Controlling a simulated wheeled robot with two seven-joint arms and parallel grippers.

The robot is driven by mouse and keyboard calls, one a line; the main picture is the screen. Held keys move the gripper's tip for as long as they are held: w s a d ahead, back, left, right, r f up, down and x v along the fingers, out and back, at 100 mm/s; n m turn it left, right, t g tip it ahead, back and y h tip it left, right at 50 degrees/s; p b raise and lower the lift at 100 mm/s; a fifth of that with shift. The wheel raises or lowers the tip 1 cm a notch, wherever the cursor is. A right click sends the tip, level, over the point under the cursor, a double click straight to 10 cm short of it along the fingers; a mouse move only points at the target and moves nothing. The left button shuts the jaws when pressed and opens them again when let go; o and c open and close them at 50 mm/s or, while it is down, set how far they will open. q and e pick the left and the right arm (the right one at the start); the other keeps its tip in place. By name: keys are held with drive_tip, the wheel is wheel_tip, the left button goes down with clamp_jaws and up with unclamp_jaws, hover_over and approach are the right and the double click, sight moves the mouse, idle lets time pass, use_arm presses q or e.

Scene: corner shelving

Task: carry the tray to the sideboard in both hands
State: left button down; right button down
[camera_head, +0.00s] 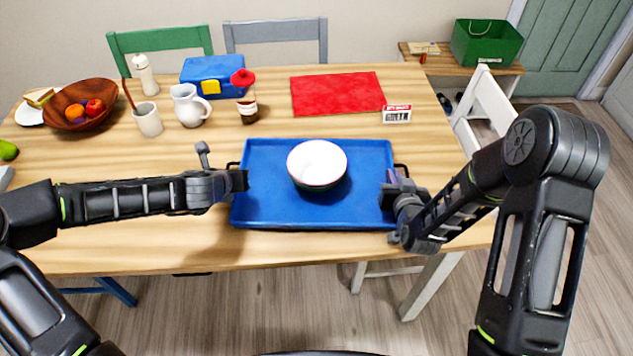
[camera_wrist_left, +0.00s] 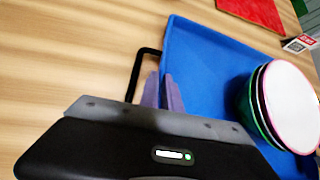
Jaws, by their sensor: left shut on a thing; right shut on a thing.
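The blue tray (camera_head: 270,208) is at the front of the wooden table, with a stack of bowls (camera_head: 317,163), white inside, on it. Whether it touches the tabletop I cannot tell. My left gripper (camera_head: 243,180) is shut on the tray's left side. In the left wrist view, its fingers (camera_wrist_left: 164,93) are at the tray's edge (camera_wrist_left: 185,60) beside the black handle (camera_wrist_left: 138,75), and the bowls (camera_wrist_left: 290,108) show at the right. My right gripper (camera_head: 390,186) is shut on the tray's right side, its grip partly hidden by its own body.
Behind the tray are a jug (camera_head: 188,106), a cup (camera_head: 148,120), a jar (camera_head: 247,108), a blue box (camera_head: 212,76), a red mat (camera_head: 337,92) and a small clock-like box (camera_head: 397,115). A fruit bowl (camera_head: 82,106) stands far left. A white chair (camera_head: 490,100) and a bench with a green crate (camera_head: 487,43) are right.

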use_arm(q)
drive_tip(key=shift+w+r, duration=0.1)
drive_tip(key=shift+r, duration=0.15)
use_arm(e)
drive_tip(key=shift+w+r, duration=0.1)
drive_tip(key=shift+r, duration=0.2)
